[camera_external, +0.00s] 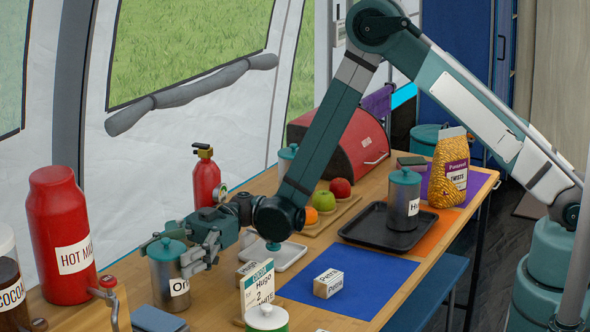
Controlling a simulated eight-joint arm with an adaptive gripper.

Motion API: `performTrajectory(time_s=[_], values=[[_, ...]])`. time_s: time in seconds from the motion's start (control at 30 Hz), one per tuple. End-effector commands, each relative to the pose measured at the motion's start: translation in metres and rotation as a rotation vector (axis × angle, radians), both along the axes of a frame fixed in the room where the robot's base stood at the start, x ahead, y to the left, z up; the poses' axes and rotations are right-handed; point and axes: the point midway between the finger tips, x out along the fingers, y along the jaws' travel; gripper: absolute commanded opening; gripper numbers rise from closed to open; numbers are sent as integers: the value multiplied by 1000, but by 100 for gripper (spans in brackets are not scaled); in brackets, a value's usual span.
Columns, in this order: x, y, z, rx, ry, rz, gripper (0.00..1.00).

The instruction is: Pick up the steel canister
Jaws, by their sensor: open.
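A steel canister (168,284) with a teal lid and a white label, partly readable as "Or", stands upright at the left front of the wooden table. My gripper (184,253) is open, at the canister's upper right side. One finger shows in front of its right side, and another part reaches over by the lid. I cannot tell whether the fingers touch it. A similar grey canister (403,205) with a teal lid stands on a black tray (362,234) at the right.
A red bottle (62,225) and a cocoa jar (10,285) stand left of the canister. A fire extinguisher (205,180) stands behind my gripper. The blue mat (375,285) has free room.

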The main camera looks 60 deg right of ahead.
Motion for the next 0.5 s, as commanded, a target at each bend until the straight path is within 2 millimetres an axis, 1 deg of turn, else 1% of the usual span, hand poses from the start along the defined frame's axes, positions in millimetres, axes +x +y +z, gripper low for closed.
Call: performTrajectory(time_s=[0.27, 0.37, 0.5], values=[[0, 0, 0, 0, 0, 0, 71], [0, 0, 0, 0, 0, 0, 59], [0, 0, 0, 0, 0, 0, 40]])
